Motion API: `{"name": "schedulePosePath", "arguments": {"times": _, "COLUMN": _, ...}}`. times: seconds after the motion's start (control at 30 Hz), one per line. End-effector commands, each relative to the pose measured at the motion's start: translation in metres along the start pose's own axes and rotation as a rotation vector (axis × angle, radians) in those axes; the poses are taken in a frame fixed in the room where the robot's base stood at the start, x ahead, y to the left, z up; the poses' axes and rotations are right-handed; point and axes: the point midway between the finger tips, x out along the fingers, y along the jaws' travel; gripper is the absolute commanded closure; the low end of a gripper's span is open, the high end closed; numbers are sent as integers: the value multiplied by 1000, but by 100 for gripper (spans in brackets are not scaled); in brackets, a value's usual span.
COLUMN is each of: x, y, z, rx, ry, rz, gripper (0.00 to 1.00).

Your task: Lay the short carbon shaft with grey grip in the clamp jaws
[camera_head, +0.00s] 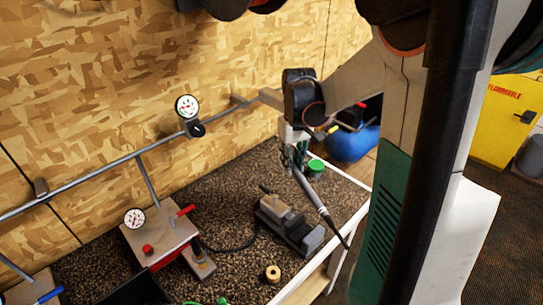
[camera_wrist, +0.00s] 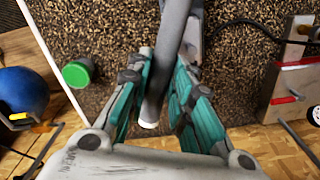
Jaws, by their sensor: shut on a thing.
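The short carbon shaft with grey grip (camera_head: 309,187) hangs slanted from my gripper (camera_head: 295,152), its thin dark end pointing down and right past the bench edge. In the wrist view the grip (camera_wrist: 168,60) lies between the teal fingers of my gripper (camera_wrist: 163,68), which are shut on it near its pale end cap. The clamp (camera_head: 290,224), a grey vise-like block, stands on the bench just left of and below the shaft in the head view. The shaft looks to be above and beside the clamp, not in its jaws. In the wrist view the clamp is mostly hidden behind the grip.
A green-lidded jar (camera_head: 316,168) stands near the bench's right edge. A tape roll (camera_head: 273,273) lies in front of the clamp. A gauge box with red levers (camera_head: 160,240) is at left, joined by a black hose. A blue ball (camera_head: 352,144) is beyond the bench.

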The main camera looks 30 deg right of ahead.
Motion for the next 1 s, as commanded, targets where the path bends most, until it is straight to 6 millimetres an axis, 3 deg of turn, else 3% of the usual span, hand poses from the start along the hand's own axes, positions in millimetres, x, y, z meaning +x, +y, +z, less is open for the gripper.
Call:
{"name": "schedulePosePath", "arguments": {"times": 0.3, "x": 30, "y": 57, "z": 38, "rx": 599, "ry": -1, "rz": -3, "gripper": 100}}
{"name": "schedulePosePath", "arguments": {"times": 0.53, "x": 47, "y": 86, "z": 64, "rx": 973, "ry": -3, "rz": -5, "gripper": 100}}
{"name": "schedulePosePath", "arguments": {"times": 0.73, "x": 54, "y": 98, "z": 77, "rx": 1149, "ry": -4, "rz": -6, "gripper": 100}}
{"name": "schedulePosePath", "arguments": {"times": 1.0, "x": 55, "y": 100, "z": 80, "rx": 1188, "ry": -4, "rz": -6, "gripper": 100}}
